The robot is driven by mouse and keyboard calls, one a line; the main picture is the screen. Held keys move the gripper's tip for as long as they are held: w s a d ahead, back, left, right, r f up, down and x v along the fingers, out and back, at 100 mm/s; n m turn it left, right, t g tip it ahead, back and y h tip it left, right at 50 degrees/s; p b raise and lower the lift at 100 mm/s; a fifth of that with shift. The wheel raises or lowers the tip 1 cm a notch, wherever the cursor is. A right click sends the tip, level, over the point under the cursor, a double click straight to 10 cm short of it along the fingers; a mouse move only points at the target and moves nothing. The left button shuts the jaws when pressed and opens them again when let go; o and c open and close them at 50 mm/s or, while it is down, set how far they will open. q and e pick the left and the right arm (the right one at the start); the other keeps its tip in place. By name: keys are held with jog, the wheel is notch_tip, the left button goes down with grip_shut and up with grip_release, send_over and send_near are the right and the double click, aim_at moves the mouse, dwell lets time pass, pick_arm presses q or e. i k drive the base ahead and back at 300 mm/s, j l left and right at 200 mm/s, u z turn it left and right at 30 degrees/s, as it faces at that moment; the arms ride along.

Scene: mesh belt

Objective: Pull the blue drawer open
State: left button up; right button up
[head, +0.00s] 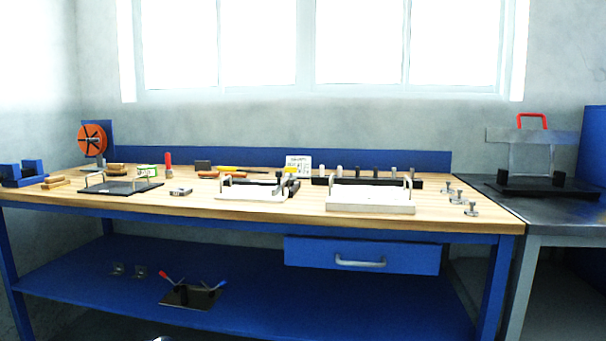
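The blue drawer (310,251) hangs under the right half of the wooden workbench top. Its front looks flush below the bench edge and appears shut. A grey bar handle (360,263) runs across the middle of the drawer front. Neither of my grippers shows in the head view, so I cannot see their state or where they are relative to the handle.
The wooden workbench (270,218) carries white fixtures, blocks and tools. Its blue lower shelf (330,300) holds a dark plate (190,298) with red- and blue-handled levers. A metal table (545,212) adjoins on the right. The space around the drawer handle looks clear.

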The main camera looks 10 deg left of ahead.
aim_at(417, 258)
jog(key=i+l+u, duration=0.1)
jog(key=l, duration=0.3)
jog(key=i+l, duration=0.25)
jog(key=l, duration=0.15)
jog(key=i+l+u, duration=0.15)
jog(key=l, duration=0.3)
jog(key=i+l+u, duration=0.1)
jog(key=l, duration=0.3)
jog(key=i+l, duration=0.2)
jog(key=l, duration=0.25)
jog(key=i+l+u, duration=0.15)
jog(key=l, duration=0.3)
